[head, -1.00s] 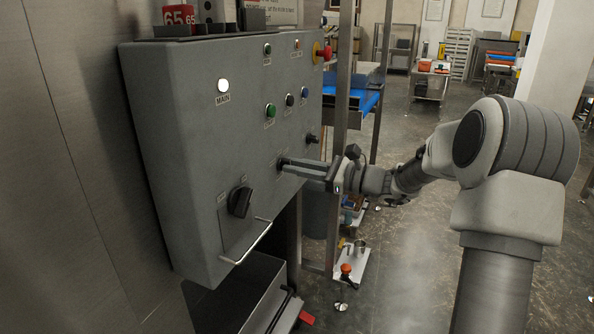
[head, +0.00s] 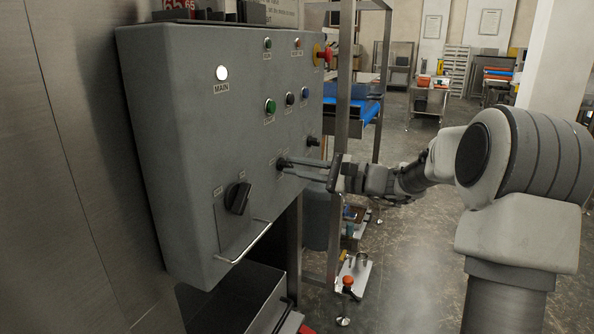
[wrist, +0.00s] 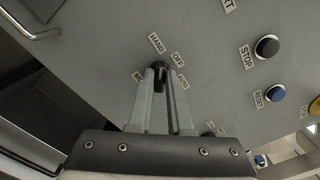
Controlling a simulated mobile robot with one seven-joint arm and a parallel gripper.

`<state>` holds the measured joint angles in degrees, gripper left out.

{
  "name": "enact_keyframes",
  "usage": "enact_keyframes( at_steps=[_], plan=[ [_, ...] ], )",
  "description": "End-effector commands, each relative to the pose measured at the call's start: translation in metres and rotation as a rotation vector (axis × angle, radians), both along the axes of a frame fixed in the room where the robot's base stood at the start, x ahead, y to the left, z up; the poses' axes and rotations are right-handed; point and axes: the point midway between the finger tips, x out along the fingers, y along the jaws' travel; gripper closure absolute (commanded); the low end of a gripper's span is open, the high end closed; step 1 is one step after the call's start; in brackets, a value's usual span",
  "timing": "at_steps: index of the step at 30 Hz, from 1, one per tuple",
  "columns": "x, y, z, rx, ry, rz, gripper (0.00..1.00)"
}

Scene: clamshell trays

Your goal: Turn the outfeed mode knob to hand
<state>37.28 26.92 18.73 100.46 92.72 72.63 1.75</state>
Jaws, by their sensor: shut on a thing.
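The outfeed mode knob (wrist: 159,69) is a small black knob on the grey control panel (head: 170,130). In the wrist view, labels HAND, OFF and AUTO stand around it, with HAND above and AUTO to the right. A partly covered label lies to its left. My gripper (wrist: 160,77) is shut on the knob, with a finger on each side. In the head view my gripper (head: 287,163) reaches the panel from the right. The fingers hide much of the knob, so its exact pointing direction is hard to tell.
A larger black rotary switch (head: 238,198) and a metal handle (head: 248,243) sit lower left on the panel. Another black knob (head: 312,141) is close to the upper right. STOP (wrist: 266,47) and RESET (wrist: 275,94) buttons are nearby. A metal post (head: 342,110) stands behind my gripper.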

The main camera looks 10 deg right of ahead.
Motion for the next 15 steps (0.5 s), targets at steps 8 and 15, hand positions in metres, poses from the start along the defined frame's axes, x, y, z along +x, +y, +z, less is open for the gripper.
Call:
enact_keyframes(
  at_steps=[8,15],
  plan=[
    [-0.0003,-0.0006,-0.001,-0.006,-0.004,0.0,1.0],
    [-0.0002,-0.0006,-0.0009,-0.006,-0.004,-0.001,0.63]
  ],
)
